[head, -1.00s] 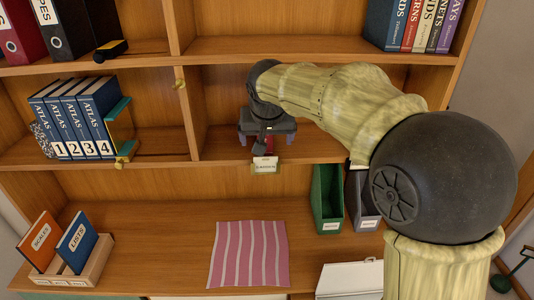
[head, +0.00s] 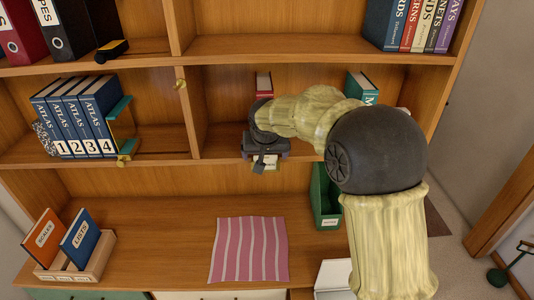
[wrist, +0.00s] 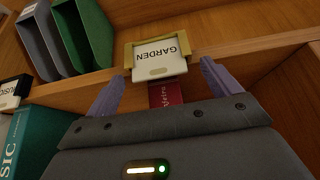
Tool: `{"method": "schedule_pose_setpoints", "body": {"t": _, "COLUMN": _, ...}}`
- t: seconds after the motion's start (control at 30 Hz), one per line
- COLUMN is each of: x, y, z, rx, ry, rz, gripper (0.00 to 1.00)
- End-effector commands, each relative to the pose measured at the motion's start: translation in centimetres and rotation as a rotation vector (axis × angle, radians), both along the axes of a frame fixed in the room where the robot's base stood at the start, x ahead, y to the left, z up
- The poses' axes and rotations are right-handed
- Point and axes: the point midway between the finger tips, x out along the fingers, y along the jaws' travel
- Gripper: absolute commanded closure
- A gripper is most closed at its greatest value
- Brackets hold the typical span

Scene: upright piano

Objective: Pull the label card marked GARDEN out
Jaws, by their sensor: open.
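The white label card marked GARDEN (wrist: 158,56) sits in a brass-coloured holder (wrist: 128,56) on a shelf's front edge. Its lettering is upside down in the wrist view. My gripper (wrist: 162,72) is open, with its two purple-grey fingers apart, one on each side of the card and pointing toward the shelf edge. Nothing is held between them. In the head view my gripper (head: 264,158) is at the shelf edge and hides part of the card.
A red book (wrist: 166,94) stands on the shelf behind the card. A teal book (head: 362,84) stands to its right in the head view. A green file box (head: 325,195) is on the board below, right of a striped pink cloth (head: 249,250).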

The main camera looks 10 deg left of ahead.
Motion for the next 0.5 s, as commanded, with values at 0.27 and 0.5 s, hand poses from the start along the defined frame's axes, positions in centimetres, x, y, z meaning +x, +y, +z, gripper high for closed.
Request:
{"method": "schedule_pose_setpoints", "body": {"t": 0.27, "x": 0.07, "y": -0.19, "z": 0.01, "rx": 0.001, "ry": 0.0, "rz": -0.003, "gripper": 0.56}}
{"method": "schedule_pose_setpoints", "body": {"t": 0.5, "x": 0.02, "y": -0.05, "z": 0.04, "rx": 0.001, "ry": -0.001, "rz": -0.001, "gripper": 0.68}}
